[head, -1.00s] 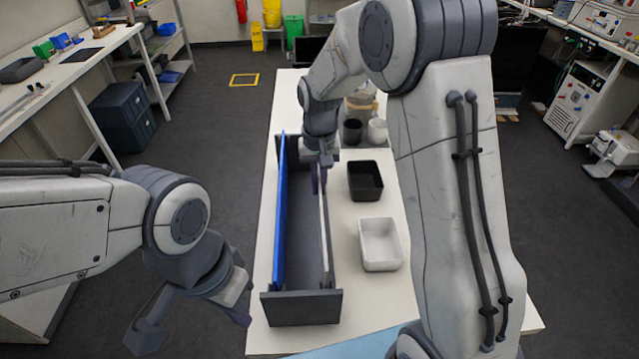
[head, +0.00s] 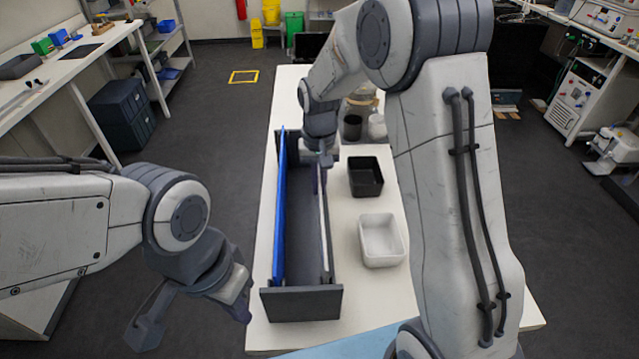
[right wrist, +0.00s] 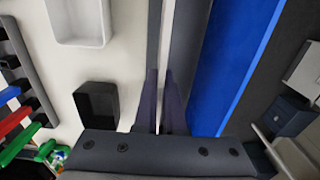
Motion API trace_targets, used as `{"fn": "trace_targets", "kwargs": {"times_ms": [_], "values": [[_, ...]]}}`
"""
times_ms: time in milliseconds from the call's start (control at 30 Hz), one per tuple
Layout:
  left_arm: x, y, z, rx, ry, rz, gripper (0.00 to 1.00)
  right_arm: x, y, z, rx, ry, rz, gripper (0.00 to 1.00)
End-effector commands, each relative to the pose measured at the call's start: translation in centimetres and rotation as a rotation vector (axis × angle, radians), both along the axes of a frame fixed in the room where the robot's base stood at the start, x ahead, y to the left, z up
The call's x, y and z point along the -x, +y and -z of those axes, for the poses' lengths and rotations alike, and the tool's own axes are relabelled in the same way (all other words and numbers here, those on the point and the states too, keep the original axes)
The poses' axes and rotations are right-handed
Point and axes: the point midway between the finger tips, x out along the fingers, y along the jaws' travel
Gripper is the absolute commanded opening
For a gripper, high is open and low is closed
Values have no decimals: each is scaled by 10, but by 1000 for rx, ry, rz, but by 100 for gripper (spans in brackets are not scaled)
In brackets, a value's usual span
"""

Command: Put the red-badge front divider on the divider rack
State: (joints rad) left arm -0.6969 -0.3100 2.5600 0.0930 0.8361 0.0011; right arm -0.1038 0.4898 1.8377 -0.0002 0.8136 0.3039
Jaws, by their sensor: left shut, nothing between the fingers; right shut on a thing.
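A dark grey open trough (head: 302,306) with raised end plates stands on the white table. A blue panel (head: 280,225) stands along its left side. A thin whitish panel (head: 325,235) runs along its right side; it also shows in the right wrist view (right wrist: 154,35). My right gripper (head: 321,182) is shut on this whitish panel near its far end, with a finger on either side in the right wrist view (right wrist: 164,100). No red badge is visible. I cannot tell which thing is the divider rack. My left gripper (head: 242,314) is shut and empty, left of the trough's near end.
A black bin (head: 365,178) and a white bin (head: 381,241) stand right of the trough. Jars (head: 353,128) stand beyond. In the right wrist view, a dark slotted holder (right wrist: 30,75) with coloured pieces is at left. My right arm hides the table's right part.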

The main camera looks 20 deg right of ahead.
Motion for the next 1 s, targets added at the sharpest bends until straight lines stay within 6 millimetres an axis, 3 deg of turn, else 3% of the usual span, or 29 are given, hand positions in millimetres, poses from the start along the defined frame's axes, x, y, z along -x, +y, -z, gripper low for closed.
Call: {"fn": "trace_targets", "kwargs": {"times_ms": [467, 600, 1000], "values": [[0, 0, 6, 0, 0, 0, 0, 0, 0, 12, 0, 1, 0, 0], [0, 0, 6, 0, 0, 0, 0, 0, 0, 11, 0, 0, 0, 42], [0, 0, 7, 0, 0, 2, 0, -1, 0, 4, 0, -4, 0, 42]]}}
